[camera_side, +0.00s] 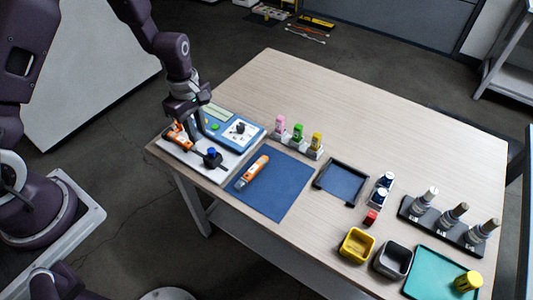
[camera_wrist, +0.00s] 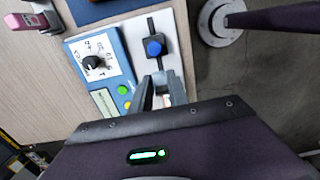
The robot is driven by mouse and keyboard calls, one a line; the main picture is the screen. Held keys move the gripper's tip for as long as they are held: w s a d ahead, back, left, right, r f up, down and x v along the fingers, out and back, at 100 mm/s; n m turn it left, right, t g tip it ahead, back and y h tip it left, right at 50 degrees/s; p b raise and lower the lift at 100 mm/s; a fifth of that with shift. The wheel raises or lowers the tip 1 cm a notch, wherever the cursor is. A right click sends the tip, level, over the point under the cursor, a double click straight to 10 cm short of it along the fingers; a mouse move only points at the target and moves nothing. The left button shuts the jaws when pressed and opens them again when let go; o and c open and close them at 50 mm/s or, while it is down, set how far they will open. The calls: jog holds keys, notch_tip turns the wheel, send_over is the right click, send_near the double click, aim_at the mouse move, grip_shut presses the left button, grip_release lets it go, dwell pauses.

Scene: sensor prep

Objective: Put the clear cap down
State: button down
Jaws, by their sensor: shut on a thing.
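My gripper (camera_side: 194,126) is low over the left end of the table, at the white board with the blue panel. In the wrist view its fingers (camera_wrist: 158,92) are close together, shut on a small pale piece (camera_wrist: 160,102), which I take for the clear cap. Its outline is hard to make out. An orange and white device (camera_side: 177,135) is beside the gripper on the left, partly hidden by it. A second orange and white device (camera_side: 253,172) lies on the blue mat (camera_side: 285,190).
A blue knob on a black bar (camera_side: 211,153) stands close to my gripper; the wrist view shows it just past the fingertips (camera_wrist: 154,47). Coloured bottles (camera_side: 298,133) stand right of the panel. Yellow (camera_side: 356,246) and grey bins are at the front right. The table's back is clear.

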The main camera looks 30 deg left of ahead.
notch_tip(320, 180, up, 6)
jog(key=w+d, duration=0.3)
jog(key=w, duration=0.3)
send_near(284, 159)
notch_tip(284, 159, down, 6)
jog(key=shift+f, duration=0.2)
jog(key=shift+f, duration=0.1)
jog(key=c, duration=1.3)
grip_release()
